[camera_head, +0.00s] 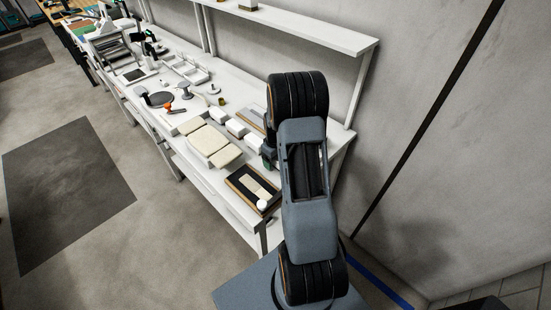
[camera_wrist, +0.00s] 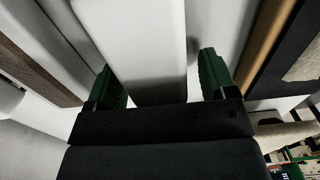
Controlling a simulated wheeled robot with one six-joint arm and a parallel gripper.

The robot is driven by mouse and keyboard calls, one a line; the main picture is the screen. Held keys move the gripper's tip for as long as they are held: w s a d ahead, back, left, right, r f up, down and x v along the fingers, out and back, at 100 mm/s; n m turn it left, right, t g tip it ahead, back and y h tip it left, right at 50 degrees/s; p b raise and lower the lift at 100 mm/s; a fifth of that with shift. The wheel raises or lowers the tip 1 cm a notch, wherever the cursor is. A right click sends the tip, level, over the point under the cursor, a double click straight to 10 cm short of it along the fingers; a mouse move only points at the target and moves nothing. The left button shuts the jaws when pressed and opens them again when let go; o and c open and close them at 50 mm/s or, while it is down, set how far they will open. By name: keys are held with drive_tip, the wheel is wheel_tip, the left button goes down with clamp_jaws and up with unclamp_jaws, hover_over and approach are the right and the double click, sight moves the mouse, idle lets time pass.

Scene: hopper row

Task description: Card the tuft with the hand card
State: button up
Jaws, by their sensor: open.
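My gripper shows in the wrist view (camera_wrist: 160,82) with its two green fingers apart. A pale, smooth bar (camera_wrist: 145,40) lies between them, with a gap on the right; I cannot tell whether it is the hand card's handle or a white block. In the head view my arm hides most of the gripper. A dark, wood-edged board (camera_head: 239,189) lies on the bench's near end, bearing a cream pad (camera_head: 259,184) and a small white round thing (camera_head: 263,204). I cannot tell which is the tuft. The board's edge shows right in the wrist view (camera_wrist: 268,45).
The white bench (camera_head: 178,140) runs to the upper left under a raised shelf (camera_head: 310,30). Cream pads (camera_head: 208,139) and white blocks (camera_head: 236,128) lie close to the board. A brown-edged plate (camera_wrist: 38,55) is left of the fingers. The floor at left is clear.

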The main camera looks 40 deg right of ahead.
drive_tip(key=shift+f, duration=0.15)
drive_tip(key=shift+c, duration=0.3)
drive_tip(key=c, duration=0.9)
drive_tip(key=o, duration=0.6)
drive_tip(key=shift+r, duration=0.2)
drive_tip(key=shift+r+p, duration=0.45)
drive_tip(key=shift+r, duration=0.15)
drive_tip(key=shift+c, duration=0.3)
drive_tip(key=c, duration=0.7)
